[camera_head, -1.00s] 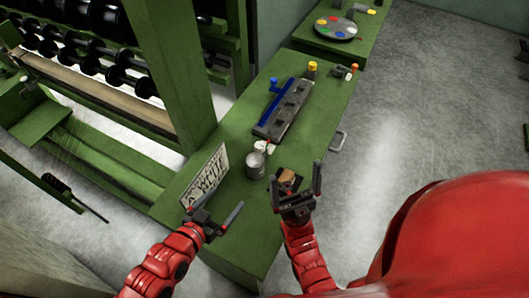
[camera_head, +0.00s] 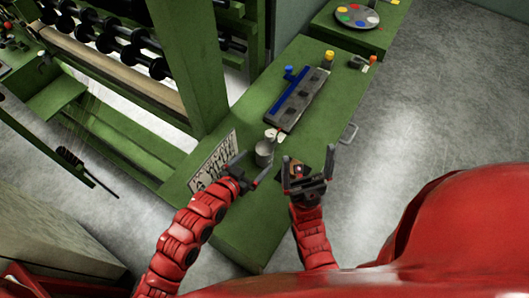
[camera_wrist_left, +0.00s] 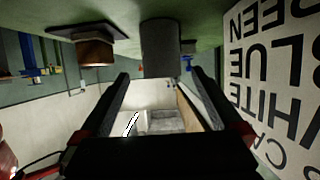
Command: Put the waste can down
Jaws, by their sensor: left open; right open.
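The waste can is a small grey metal cylinder (camera_head: 264,154) standing upright on the green bench (camera_head: 250,226). In the left wrist view, which is upside down, the can (camera_wrist_left: 160,48) is centred ahead of the fingers. My left gripper (camera_head: 257,168) is open, low over the bench at the can, with a finger to each side in line; it holds nothing. My right gripper (camera_head: 308,168) is open to the right of the can, over a brown piece on a dark plate, which it partly hides. That brown piece (camera_wrist_left: 95,52) shows clearly in the left wrist view.
A lettered sign (camera_head: 213,165) lies left of the can. Behind the can is a grey rack with a blue bar (camera_head: 298,98). A yellow-capped bottle (camera_head: 328,58) stands farther back. A green machine frame (camera_head: 190,60) rises at the left. Bare bench lies in front.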

